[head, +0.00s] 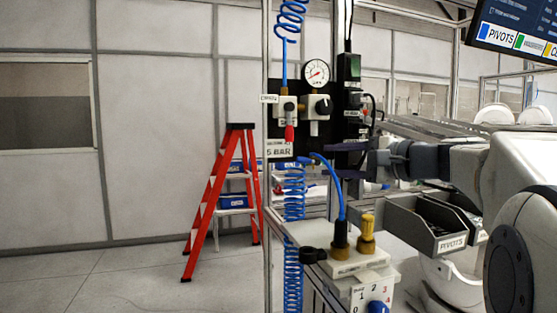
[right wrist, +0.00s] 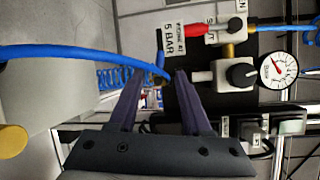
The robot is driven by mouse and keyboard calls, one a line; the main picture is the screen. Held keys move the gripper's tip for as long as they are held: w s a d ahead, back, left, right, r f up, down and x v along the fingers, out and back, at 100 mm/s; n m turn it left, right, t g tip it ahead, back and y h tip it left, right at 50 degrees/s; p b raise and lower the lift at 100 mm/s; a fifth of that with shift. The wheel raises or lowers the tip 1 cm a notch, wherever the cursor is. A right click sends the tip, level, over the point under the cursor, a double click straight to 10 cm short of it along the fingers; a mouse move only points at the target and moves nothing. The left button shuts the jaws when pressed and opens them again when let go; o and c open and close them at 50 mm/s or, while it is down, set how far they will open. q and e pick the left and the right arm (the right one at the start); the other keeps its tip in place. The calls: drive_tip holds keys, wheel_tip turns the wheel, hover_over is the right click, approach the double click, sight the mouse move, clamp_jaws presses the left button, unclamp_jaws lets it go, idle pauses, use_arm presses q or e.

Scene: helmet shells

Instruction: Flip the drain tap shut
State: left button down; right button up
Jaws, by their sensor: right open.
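The tap with a red lever (head: 289,133) sits at the left of the black panel, below a white and brass valve body. The lever points straight down in the head view. In the right wrist view, which is turned sideways, the red lever (right wrist: 196,29) points left. My left gripper is out of view.
A pressure gauge (head: 316,72) and a black-knobbed valve (head: 321,107) are right of the tap. A "5 BAR" sign (head: 279,149) hangs below. A blue hose (head: 335,180) arches up from a fitting near my gripper. A red stepladder (head: 217,190) stands behind, left.

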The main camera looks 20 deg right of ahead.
sight(305, 160)
drive_tip(key=p+x, duration=0.1)
drive_tip(key=x, duration=0.8)
drive_tip(key=shift+w+p, duration=0.15)
drive_tip(key=shift+p, duration=0.15)
